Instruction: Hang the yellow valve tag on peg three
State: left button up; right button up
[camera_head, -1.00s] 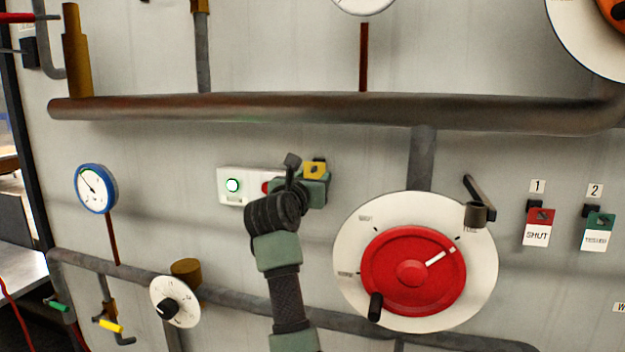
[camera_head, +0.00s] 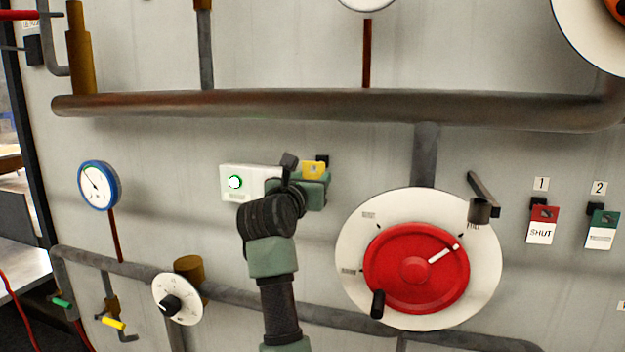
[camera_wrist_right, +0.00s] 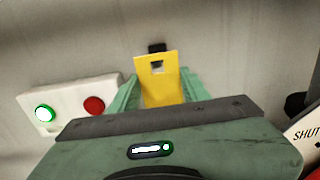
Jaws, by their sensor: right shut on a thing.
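The yellow valve tag (camera_head: 313,169) is between the jaws of my right gripper (camera_head: 312,188), in front of the wall panel. In the right wrist view the tag (camera_wrist_right: 159,85) stands upright between the green fingers (camera_wrist_right: 160,92), its square hole near the top edge. A small dark peg (camera_wrist_right: 157,47) on the panel shows just above the tag's top edge; it also shows in the head view (camera_head: 322,160). I cannot tell whether the tag touches it, and I see no number by it. My left gripper is not in view.
A white button box (camera_head: 236,183) is just left of the gripper. A red dial (camera_head: 400,268) and a dark lever (camera_head: 482,200) are to the right. Pegs labelled 1 and 2 hold a red SHUT tag (camera_head: 542,224) and a green tag (camera_head: 602,229). A thick pipe (camera_head: 300,106) runs above.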

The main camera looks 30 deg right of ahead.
jog(key=shift+s+a, duration=0.15)
jog(key=shift+a, duration=0.05)
dwell(0.3)
jog(key=b+v, duration=0.1)
jog(key=v, duration=0.5)
dwell(0.4)
jog(key=shift+d, duration=0.1)
